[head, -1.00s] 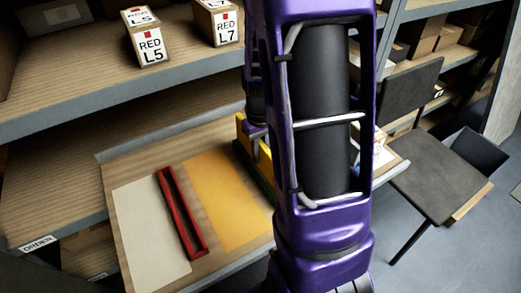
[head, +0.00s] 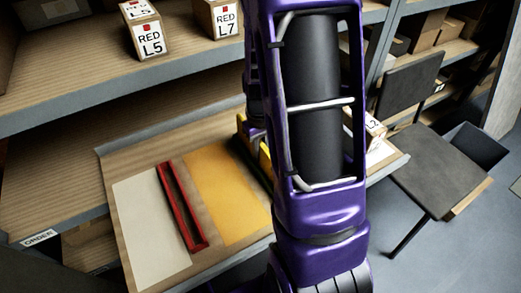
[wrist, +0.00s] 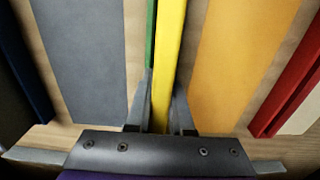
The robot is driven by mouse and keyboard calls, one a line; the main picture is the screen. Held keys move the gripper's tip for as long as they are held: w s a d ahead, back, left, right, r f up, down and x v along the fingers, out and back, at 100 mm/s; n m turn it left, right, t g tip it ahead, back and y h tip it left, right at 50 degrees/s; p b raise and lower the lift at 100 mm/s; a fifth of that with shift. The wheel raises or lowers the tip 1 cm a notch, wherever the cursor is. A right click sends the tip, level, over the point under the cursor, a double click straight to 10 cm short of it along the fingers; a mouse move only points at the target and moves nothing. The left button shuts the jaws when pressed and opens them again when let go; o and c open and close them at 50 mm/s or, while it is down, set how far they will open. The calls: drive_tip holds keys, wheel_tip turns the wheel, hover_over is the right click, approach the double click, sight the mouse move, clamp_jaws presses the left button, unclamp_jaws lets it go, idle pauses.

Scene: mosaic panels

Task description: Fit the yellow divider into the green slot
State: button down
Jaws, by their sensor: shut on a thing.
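The yellow divider (wrist: 171,50) runs upright through the middle of the wrist view, between my two fingers. My gripper (wrist: 163,88) is shut on the yellow divider. The green slot (wrist: 151,35) shows as a thin strip along the divider's left side, and the divider covers the rest. I cannot tell whether the divider is inside the slot or above it. In the head view the yellow divider (head: 243,128) shows left of my arm, with a dark green edge of the slot (head: 238,152) beside it.
A red slot frame (head: 182,207) lies between a cream panel (head: 148,230) and an orange panel (head: 226,195). In the wrist view a grey panel (wrist: 85,55) and a blue strip (wrist: 27,65) lie left. A shelf with boxes (head: 147,38) is above; a chair (head: 430,180) stands right.

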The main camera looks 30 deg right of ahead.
drive_tip(key=shift+f, duration=0.4)
drive_tip(key=c, duration=0.7)
unclamp_jaws()
wheel_tip(320, 180, up, 17)
drive_tip(key=p, duration=0.4)
drive_tip(key=shift+r, duration=0.15)
